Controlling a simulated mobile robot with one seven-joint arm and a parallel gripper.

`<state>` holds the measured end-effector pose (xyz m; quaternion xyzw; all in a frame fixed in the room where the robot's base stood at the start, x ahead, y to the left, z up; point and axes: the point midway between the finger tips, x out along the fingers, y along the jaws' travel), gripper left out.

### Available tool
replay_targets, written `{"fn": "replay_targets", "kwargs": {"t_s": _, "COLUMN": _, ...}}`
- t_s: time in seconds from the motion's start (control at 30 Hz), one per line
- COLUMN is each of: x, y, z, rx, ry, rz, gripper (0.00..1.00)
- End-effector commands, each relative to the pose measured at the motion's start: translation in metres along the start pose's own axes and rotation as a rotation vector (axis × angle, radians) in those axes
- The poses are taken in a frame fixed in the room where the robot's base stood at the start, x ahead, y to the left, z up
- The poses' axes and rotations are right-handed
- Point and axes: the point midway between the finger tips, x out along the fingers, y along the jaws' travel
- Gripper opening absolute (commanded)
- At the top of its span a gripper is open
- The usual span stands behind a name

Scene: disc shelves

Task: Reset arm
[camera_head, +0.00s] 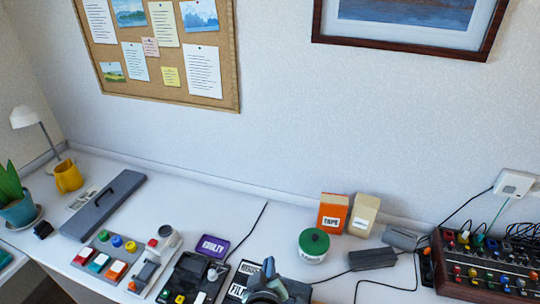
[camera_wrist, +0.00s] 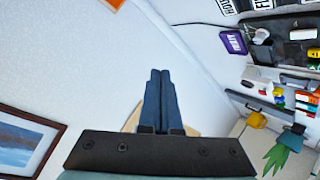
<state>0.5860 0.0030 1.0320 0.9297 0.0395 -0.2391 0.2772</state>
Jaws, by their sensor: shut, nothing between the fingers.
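My gripper (camera_wrist: 160,73) shows in the wrist view, with its two dark blue fingers pressed together and nothing between them. It is in the air, pointing towards the pale wall. The wrist picture is tilted, with the desk and its things along the right side. A tan board edge shows partly hidden behind the fingers.
A knobbed console (camera_head: 490,268) with cables stands right. A corkboard (camera_head: 225,104) and framed picture (camera_head: 405,36) hang on the wall.

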Motion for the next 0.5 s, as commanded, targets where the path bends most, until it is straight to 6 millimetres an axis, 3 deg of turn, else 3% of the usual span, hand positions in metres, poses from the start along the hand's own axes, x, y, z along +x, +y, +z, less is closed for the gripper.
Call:
{"fn": "replay_targets", "kwargs": {"t_s": 0.03, "x": -0.005, "y": 0.024, "z": -0.038, "rx": 0.038, "ry": 0.070, "rz": 0.038, "gripper": 0.00}}
{"fn": "replay_targets", "kwargs": {"t_s": 0.17, "x": -0.031, "y": 0.077, "z": -0.120, "rx": 0.131, "ry": 0.233, "rz": 0.114, "gripper": 0.00}}
{"fn": "replay_targets", "kwargs": {"t_s": 0.27, "x": -0.062, "y": 0.117, "z": -0.178, "rx": 0.201, "ry": 0.365, "rz": 0.165, "gripper": 0.00}}
{"fn": "replay_targets", "kwargs": {"t_s": 0.37, "x": -0.103, "y": 0.155, "z": -0.232, "rx": 0.269, "ry": 0.504, "rz": 0.210, "gripper": 0.00}}
{"fn": "replay_targets", "kwargs": {"t_s": 0.5, "x": -0.175, "y": 0.203, "z": -0.296, "rx": 0.355, "ry": 0.709, "rz": 0.263, "gripper": 0.00}}
